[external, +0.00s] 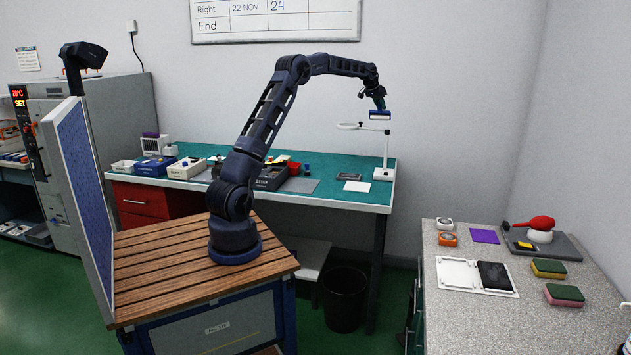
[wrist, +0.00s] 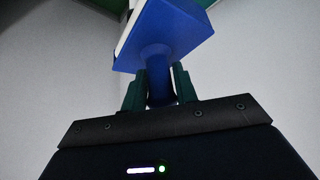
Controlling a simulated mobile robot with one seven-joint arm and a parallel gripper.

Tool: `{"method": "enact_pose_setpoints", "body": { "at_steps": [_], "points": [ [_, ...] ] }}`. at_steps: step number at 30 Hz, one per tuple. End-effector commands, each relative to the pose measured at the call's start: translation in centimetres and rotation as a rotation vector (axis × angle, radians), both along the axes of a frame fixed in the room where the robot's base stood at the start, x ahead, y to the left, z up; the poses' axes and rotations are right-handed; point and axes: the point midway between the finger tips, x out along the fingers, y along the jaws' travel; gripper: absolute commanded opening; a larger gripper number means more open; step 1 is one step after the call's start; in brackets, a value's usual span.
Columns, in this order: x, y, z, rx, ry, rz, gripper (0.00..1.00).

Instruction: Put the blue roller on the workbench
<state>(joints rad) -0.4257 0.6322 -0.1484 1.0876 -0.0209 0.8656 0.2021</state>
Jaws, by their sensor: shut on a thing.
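My gripper (external: 379,104) is shut on the blue roller (external: 380,115) and holds it up in the air. In the external view the roller shows as a small blue and white block hanging below the fingers, in front of the lamp stand at the right end of the green-topped workbench (external: 330,193). How far it is from the stand in depth I cannot tell. In the wrist view the green fingers of my gripper (wrist: 160,82) close around the neck of the blue roller (wrist: 168,38). Its wide blue part, with a white edge, lies beyond the fingertips.
A white ring-lamp stand (external: 386,155) rises at the workbench's right end. Bins and boxes crowd the left half. A grey counter (external: 460,318) with sponges and trays is at right.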

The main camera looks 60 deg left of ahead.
Motion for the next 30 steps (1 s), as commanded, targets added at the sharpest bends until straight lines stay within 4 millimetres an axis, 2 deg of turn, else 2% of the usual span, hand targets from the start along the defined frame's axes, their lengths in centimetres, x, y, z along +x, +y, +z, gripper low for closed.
{"method": "enact_pose_setpoints", "body": {
  "at_steps": [1, 3, 14, 23, 30],
  "points": [
    [-0.6, 2.3, 0.1, 0.001, -0.001, 0.029, 0.01],
    [-1.6, 5.3, 0.1, 0.001, -0.002, 0.068, 0.01],
    [-7.7, 19.9, 0.2, 0.001, -0.001, 0.265, 0.01],
    [-14.7, 31.1, 0.4, 0.002, -0.001, 0.429, 0.01],
    [-21.3, 39.4, 0.5, 0.002, -0.001, 0.559, 0.01]
  ]
}}
